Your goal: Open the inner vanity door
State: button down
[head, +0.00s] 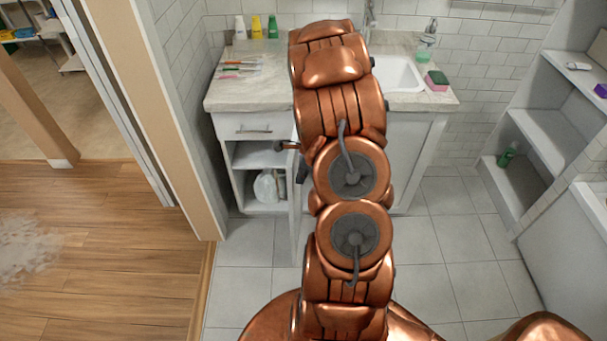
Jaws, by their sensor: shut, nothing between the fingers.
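The white vanity (420,125) stands against the back wall under a pale counter. Its left part has a drawer (245,127) above an open compartment with shelves. A narrow white door panel (294,212) stands swung out, seen nearly edge-on, at the right side of that compartment. The vanity front farther right is partly covered by my copper arm. My gripper (302,171) is mostly hidden behind my arm; only a small dark part shows by the top of the panel. It is shut and holds nothing. I cannot tell whether it touches the panel.
A white jug (266,187) stands in the open compartment. Bottles (257,27), toothbrushes (240,66) and a sponge (436,78) are on the counter around the sink (398,74). A wooden door frame (150,110) stands left, shelves (545,140) right. Tiled floor (445,235) is clear.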

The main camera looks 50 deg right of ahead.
jog(key=shift+w+a, duration=0.15)
dwell(0.3)
jog(key=s+d+r+b, duration=0.1)
jog(key=s+d+r, duration=0.2)
jog(key=r, duration=0.6)
jog(key=s, duration=0.2)
jog(key=shift+s+r, duration=0.3)
jog(key=shift+d, duration=0.1)
